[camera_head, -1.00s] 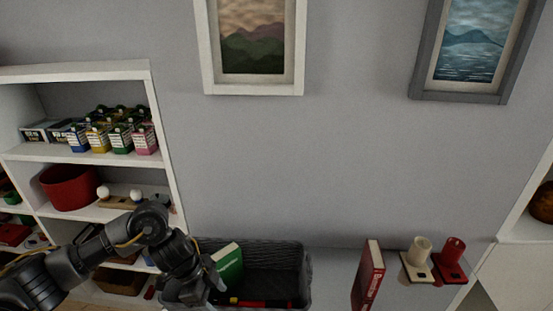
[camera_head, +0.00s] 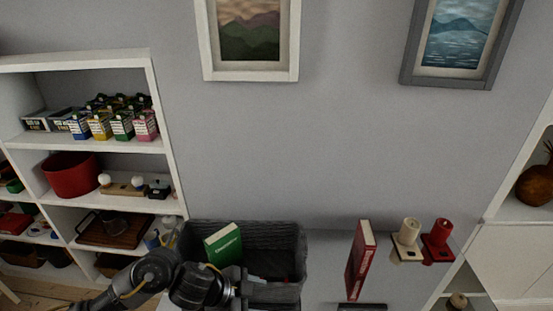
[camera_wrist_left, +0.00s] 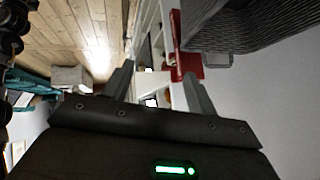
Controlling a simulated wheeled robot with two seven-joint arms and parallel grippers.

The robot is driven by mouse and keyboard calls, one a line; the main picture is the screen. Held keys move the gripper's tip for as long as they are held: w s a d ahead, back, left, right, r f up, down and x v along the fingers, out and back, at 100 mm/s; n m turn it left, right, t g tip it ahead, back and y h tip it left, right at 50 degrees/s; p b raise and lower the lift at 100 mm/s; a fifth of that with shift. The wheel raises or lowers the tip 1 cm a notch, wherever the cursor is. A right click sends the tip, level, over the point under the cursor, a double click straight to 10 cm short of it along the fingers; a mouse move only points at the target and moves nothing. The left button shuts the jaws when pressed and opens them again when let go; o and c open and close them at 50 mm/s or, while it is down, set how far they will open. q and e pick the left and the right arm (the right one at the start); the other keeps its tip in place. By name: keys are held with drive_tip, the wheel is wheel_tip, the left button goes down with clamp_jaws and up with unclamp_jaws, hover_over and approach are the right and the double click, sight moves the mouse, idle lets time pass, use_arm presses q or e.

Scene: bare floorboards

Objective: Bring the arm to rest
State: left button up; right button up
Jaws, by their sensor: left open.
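My left arm comes in at the bottom left of the head view, and its gripper (camera_head: 242,290) is by the front of the dark grey basket, partly cut off by the lower edge. In the left wrist view the two fingers of this gripper (camera_wrist_left: 158,85) stand apart with nothing between them. The basket (camera_wrist_left: 235,35) is at the top right there, apart from the fingers. My right gripper is in neither view.
The grey basket (camera_head: 300,245) holds a green book (camera_head: 223,246). A white shelf (camera_head: 160,125) with cartons and a red pot (camera_head: 70,175) is at left.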

use_arm(q)
drive_tip(key=s+a+f+n+y, duration=0.4)
drive_tip(key=s+a+n, duration=0.4)
drive_tip(key=s+a, duration=0.25)
drive_tip(key=s+a+f+n+y, duration=0.3)
drive_tip(key=s+a+n+y, duration=0.1)
drive_tip(key=s+a+n, duration=0.55)
wheel_tip(320, 180, down, 34)
drive_tip(key=s+m+g+b, duration=0.1)
drive_tip(key=s+m+b, duration=0.15)
drive_tip(key=b, duration=0.55)
drive_tip(key=s+a+f+b, duration=0.1)
drive_tip(key=s+f+b, duration=0.2)
drive_tip(key=s+f, duration=0.5)
drive_tip(key=s+a+f+g+b, duration=0.1)
drive_tip(key=s+f+b, duration=0.2)
drive_tip(key=s+f, duration=0.5)
wheel_tip(320, 180, down, 6)
drive_tip(key=shift+s+a+f, duration=0.2)
drive_tip(key=shift+s+a, duration=0.05)
drive_tip(key=shift+a, duration=0.1)
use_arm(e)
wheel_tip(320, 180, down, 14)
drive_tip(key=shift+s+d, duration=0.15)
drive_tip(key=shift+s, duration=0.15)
